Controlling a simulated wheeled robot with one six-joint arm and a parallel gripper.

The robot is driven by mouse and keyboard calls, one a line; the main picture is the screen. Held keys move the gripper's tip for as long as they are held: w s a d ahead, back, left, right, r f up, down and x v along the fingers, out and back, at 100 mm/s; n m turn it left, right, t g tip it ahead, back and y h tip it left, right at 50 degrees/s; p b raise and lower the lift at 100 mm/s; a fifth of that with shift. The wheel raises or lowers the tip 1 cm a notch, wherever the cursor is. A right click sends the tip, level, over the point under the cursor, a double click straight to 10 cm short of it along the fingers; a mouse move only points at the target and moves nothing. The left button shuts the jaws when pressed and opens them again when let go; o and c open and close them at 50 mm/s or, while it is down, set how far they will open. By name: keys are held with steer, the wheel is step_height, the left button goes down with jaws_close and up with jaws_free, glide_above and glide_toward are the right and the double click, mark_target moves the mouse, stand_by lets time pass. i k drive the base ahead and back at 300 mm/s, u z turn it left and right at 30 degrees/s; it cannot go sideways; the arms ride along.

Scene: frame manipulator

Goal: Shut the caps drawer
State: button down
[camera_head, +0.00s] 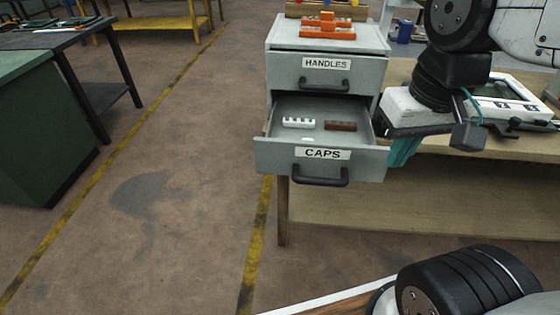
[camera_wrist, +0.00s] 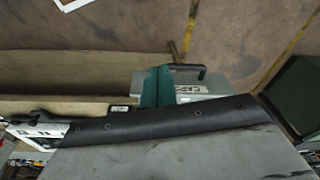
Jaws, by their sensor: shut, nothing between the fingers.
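The caps drawer (camera_head: 270,163) is pulled out of the grey cabinet, below the handles drawer. Its front bears the CAPS label and a black handle (camera_head: 320,177). Inside lie a white toothed part (camera_head: 298,122), a brown part (camera_head: 341,126) and a small white piece. My gripper (camera_head: 403,152) has teal fingers, shut and empty, just right of the drawer front in the head view. In the wrist view the teal fingers (camera_wrist: 150,88) overlap the edge of the drawer front (camera_wrist: 190,89). I cannot tell whether they touch it.
The handles drawer (camera_head: 300,76) above looks shut. An orange part (camera_head: 327,27) stands on the cabinet top. A wooden bench (camera_head: 450,205) with a white device (camera_head: 510,100) lies to the right. The floor left of the cabinet is clear up to a green cabinet (camera_head: 45,130).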

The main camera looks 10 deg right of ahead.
mark_target(334, 159)
steer(key=u, duration=1.95)
steer(key=k, duration=0.7)
steer(key=z, duration=1.45)
